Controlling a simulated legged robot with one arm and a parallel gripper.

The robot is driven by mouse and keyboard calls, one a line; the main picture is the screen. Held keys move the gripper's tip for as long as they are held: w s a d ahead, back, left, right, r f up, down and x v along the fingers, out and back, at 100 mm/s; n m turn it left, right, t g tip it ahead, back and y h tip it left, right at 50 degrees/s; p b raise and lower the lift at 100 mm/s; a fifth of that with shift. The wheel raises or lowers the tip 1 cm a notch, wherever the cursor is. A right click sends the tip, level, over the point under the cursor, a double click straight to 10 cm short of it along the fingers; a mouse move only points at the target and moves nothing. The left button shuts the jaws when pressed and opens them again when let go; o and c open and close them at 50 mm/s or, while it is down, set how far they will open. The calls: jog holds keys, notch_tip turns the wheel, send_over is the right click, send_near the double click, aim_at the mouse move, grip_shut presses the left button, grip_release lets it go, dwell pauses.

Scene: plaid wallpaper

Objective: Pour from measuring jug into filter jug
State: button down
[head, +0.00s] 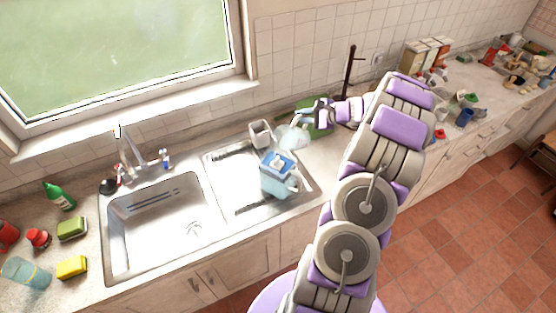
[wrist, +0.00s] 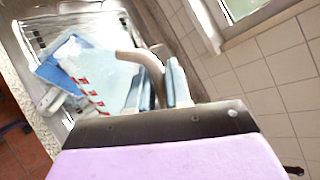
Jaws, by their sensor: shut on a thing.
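The measuring jug (head: 292,138) is clear and whitish, and it is just left of my gripper (head: 313,117) in the head view. In the wrist view the measuring jug (wrist: 100,72) shows red marks, and my gripper (wrist: 158,85) is shut on its handle. The filter jug (head: 279,183) has a blue lid and stands on the sink's drainer, below and left of the measuring jug in the head view. In the wrist view the blue of the filter jug (wrist: 58,72) shows partly behind the measuring jug. I cannot tell whether there is liquid in either jug.
A grey square container (head: 260,133) stands at the back of the drainer (head: 231,178). A green board (head: 322,128) and a dark stand (head: 348,85) are behind my gripper. The sink basin (head: 165,225) is empty. Bottles and sponges are at left.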

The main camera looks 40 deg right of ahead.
aim_at(294, 122)
jog(key=shift+a+r+n+h+b, duration=0.1)
jog(key=shift+a+n+h+b, duration=0.55)
jog(key=shift+b, duration=1.45)
dwell(1.8)
jog(key=shift+a+r+n+g+h+b, duration=0.25)
jog(key=shift+a+r+h+b, duration=0.4)
jog(key=shift+b, duration=0.65)
jog(key=shift+a+r+n+g+h+b, duration=0.1)
jog(key=shift+a+r+n+h+b, duration=0.2)
jog(key=shift+a+b, duration=0.75)
dwell(1.7)
